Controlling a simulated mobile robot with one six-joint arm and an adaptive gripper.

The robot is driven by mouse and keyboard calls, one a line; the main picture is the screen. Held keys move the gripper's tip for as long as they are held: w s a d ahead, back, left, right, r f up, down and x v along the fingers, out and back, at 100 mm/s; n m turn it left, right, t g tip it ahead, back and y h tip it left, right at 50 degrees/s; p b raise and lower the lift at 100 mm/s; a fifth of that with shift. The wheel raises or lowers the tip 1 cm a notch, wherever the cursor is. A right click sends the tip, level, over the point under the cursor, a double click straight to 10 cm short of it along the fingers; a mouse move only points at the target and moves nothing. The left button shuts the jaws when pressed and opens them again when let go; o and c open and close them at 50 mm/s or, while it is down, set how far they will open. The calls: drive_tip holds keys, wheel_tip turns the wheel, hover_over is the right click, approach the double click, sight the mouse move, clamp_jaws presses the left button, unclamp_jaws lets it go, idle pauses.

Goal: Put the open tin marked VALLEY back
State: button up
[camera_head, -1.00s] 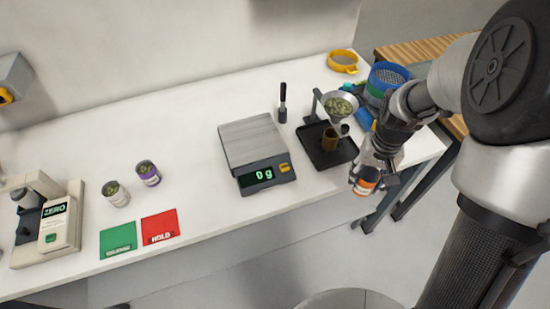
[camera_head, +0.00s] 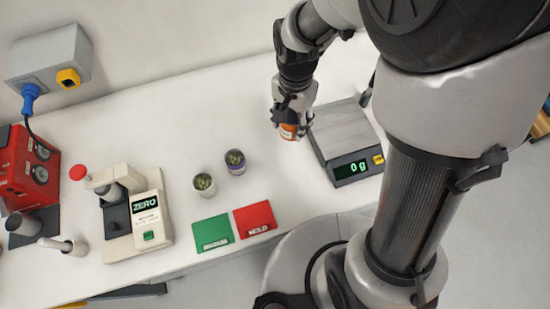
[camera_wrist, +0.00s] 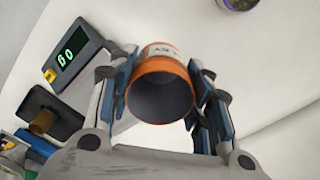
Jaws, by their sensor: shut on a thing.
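My gripper (camera_head: 293,118) is shut on an orange open tin (camera_head: 289,132), just left of the scale. In the wrist view the tin (camera_wrist: 160,84) sits between both fingers (camera_wrist: 162,95); its dark inside looks empty. Its white label shows only the letters "LEY" or similar, partly hidden. Two other open tins with green contents stand on the bench: a purple-banded tin (camera_head: 235,162) and a pale tin (camera_head: 204,184). I cannot tell how high the held tin is above the bench.
The scale (camera_head: 345,140) reads 0 g. A green card (camera_head: 212,233) and a red HOLD card (camera_head: 255,222) lie at the front edge. A ZERO machine (camera_head: 140,212) and a red box (camera_head: 30,165) stand left. The bench behind the two tins is clear.

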drive_tip(key=s+r+m, duration=0.1)
drive_tip(key=s+a+r+m+p, duration=0.1)
drive_tip(key=r, duration=0.1)
drive_tip(key=shift+a+m, duration=0.2)
drive_tip(key=shift+m, duration=0.6)
drive_tip(key=f+b, duration=0.1)
drive_tip(key=f, duration=0.5)
drive_tip(key=f+b, duration=0.2)
drive_tip(key=f, duration=0.5)
drive_tip(key=a+f+b, duration=0.1)
drive_tip(key=f, duration=0.5)
drive_tip(key=shift+s+f, duration=0.25)
drive_tip(key=shift+f, duration=0.1)
drive_tip(key=shift+d+f+b, duration=0.1)
drive_tip(key=shift+b, duration=0.2)
drive_tip(key=shift+f, duration=0.15)
drive_tip(key=o, duration=1.5)
wheel_tip(320, 180, up, 13)
drive_tip(key=p, duration=0.3)
drive_tip(key=shift+f, duration=0.15)
